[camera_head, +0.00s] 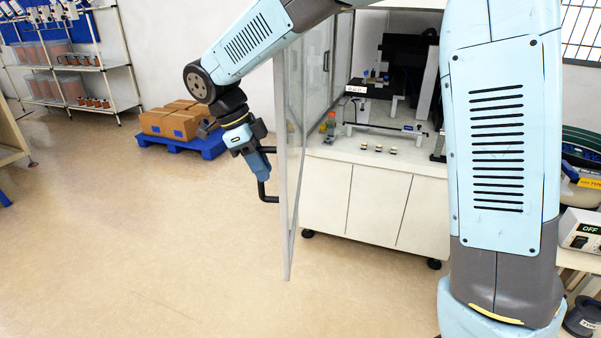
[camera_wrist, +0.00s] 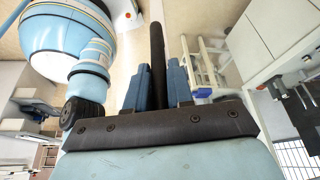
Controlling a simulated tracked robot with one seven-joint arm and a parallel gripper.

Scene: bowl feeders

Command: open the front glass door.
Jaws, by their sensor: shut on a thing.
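The front glass door (camera_head: 286,225) stands swung out from the cabinet (camera_head: 378,200), seen nearly edge-on in the head view with its pale frame pointing toward me. Its black handle (camera_head: 264,191) is on the left face of the door. My gripper (camera_head: 262,172) is shut on the handle, reaching it from the left. In the wrist view the dark handle bar (camera_wrist: 157,45) runs between my two blue fingers (camera_wrist: 160,78). The cabinet's front opening beside the door is uncovered, and equipment inside shows.
Small parts (camera_head: 378,149) lie on the cabinet's worktop. A blue pallet with cardboard boxes (camera_head: 172,123) and a shelf rack (camera_head: 70,80) stand at the back left. The floor left of the door is clear. A bench with a control box (camera_head: 580,232) is at the right.

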